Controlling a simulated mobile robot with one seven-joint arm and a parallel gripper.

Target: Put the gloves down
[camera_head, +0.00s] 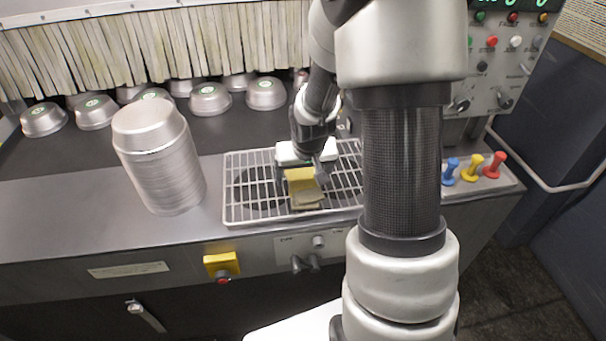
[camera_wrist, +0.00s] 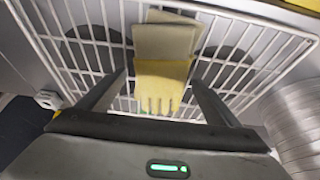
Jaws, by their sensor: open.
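The gloves (camera_head: 304,188), yellow with a tan-grey end, lie on the white wire rack (camera_head: 246,208). In the wrist view the gloves (camera_wrist: 164,75) rest across the wires of the rack (camera_wrist: 88,42), with the yellow finger part towards my gripper. My gripper (camera_head: 303,178) is just over the gloves in the head view. In the wrist view my gripper (camera_wrist: 158,80) is open, with one finger on either side of the gloves and a gap to each. Part of the rack is hidden behind my arm.
A tall stack of metal pans (camera_head: 160,160) stands on the counter left of the rack. Several upturned pans (camera_head: 208,99) sit behind on the dark belt, below a strip curtain. Blue, yellow and red knobs (camera_head: 470,172) stand at the right. Bare counter (camera_head: 60,215) lies at the far left.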

